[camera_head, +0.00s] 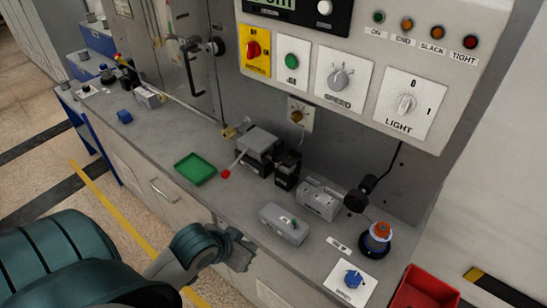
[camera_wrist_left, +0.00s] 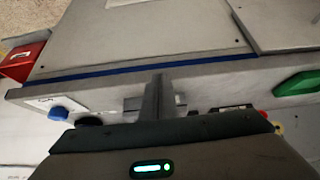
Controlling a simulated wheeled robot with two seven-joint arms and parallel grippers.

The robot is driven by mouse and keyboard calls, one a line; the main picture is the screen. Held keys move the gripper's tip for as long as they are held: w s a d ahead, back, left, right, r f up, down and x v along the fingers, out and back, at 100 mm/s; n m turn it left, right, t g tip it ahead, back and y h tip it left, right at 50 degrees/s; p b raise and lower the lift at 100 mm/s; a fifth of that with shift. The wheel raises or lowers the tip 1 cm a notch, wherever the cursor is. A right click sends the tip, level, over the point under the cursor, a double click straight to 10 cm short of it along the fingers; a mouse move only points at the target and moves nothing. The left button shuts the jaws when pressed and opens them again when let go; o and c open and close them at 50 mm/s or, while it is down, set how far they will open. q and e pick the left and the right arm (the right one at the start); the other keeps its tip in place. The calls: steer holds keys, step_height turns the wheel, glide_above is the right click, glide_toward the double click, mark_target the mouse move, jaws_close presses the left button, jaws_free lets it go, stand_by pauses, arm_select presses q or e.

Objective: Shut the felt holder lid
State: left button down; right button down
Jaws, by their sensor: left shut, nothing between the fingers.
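No part is clearly labelled as the felt holder. A grey block-shaped unit (camera_head: 320,197) stands on the bench near the wall, and a lower grey box (camera_head: 283,224) with a small fitting on top sits in front of it. I cannot tell from here which bears the lid or how far a lid is open. My left gripper (camera_head: 246,254) is shut and empty, just off the bench's front edge, to the lower left of the grey box. Its closed fingers (camera_wrist_left: 158,98) show in the left wrist view, partly covering grey parts behind them. My right gripper is not in view.
A black unit with a grey top (camera_head: 260,140) and a red-knobbed lever (camera_head: 226,174) stands beside a green tray (camera_head: 195,168). At right are a blue knob on a white plate (camera_head: 353,280), an orange-topped button (camera_head: 379,232) and a red bin (camera_head: 425,290).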

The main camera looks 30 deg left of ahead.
mark_target(286, 160)
arm_select(q)
steer(key=w+a+r+t, duration=0.2)
steer(key=w+a+r, duration=0.2)
steer(key=r, duration=0.6)
steer(key=w+a+r+n+t+h, duration=0.1)
steer(key=w+a+r+t, duration=0.2)
steer(key=w+r, duration=0.6)
steer(key=shift+a+r+n, duration=0.3)
steer(key=shift+a+r, duration=0.25)
steer(key=shift+r, duration=0.4)
steer(key=shift+w+f, duration=0.1)
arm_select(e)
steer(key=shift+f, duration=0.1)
